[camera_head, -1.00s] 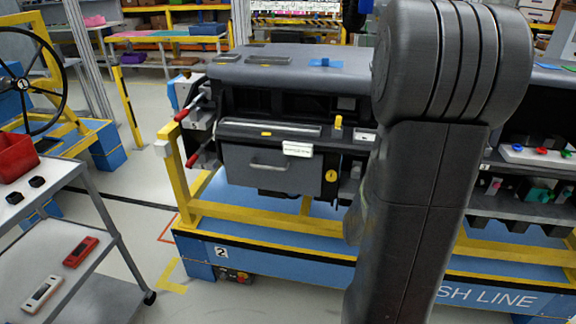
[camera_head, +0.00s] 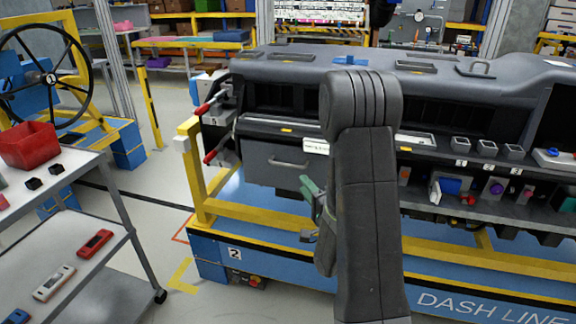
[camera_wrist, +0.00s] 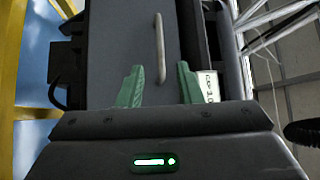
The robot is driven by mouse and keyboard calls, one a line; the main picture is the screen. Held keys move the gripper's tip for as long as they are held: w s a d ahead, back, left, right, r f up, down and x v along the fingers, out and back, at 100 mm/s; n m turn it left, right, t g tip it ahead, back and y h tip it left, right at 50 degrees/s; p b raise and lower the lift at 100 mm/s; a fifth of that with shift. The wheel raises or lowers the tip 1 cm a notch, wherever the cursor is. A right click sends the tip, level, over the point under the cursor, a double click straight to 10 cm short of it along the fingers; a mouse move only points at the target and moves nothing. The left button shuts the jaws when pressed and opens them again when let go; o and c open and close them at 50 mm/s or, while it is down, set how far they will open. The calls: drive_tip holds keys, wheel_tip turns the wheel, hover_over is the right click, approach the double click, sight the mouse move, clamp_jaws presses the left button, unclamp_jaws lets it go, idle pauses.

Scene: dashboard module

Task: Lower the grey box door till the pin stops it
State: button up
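The grey box door (camera_head: 272,166) is an upright panel in the left part of the dashboard, with a pale bar handle (camera_head: 289,162). It looks closed; part of its right side is hidden by my arm. In the wrist view the door (camera_wrist: 118,45) lies ahead, with the handle (camera_wrist: 160,48) beyond and between the fingertips. My gripper (camera_wrist: 160,82) has green fingers spread apart with nothing between them. In the head view a green finger (camera_head: 308,188) shows just below and right of the door. I cannot make out the pin.
A white label (camera_head: 316,146) sits at the door's upper right. A yellow frame rail (camera_head: 250,212) runs below the dashboard (camera_head: 290,62). Red-handled levers (camera_head: 212,104) stick out at the left end.

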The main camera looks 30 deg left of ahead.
sight(288, 165)
drive_tip(key=p+x, duration=0.1)
drive_tip(key=x, duration=1)
drive_tip(key=shift+p, duration=0.3)
clamp_jaws()
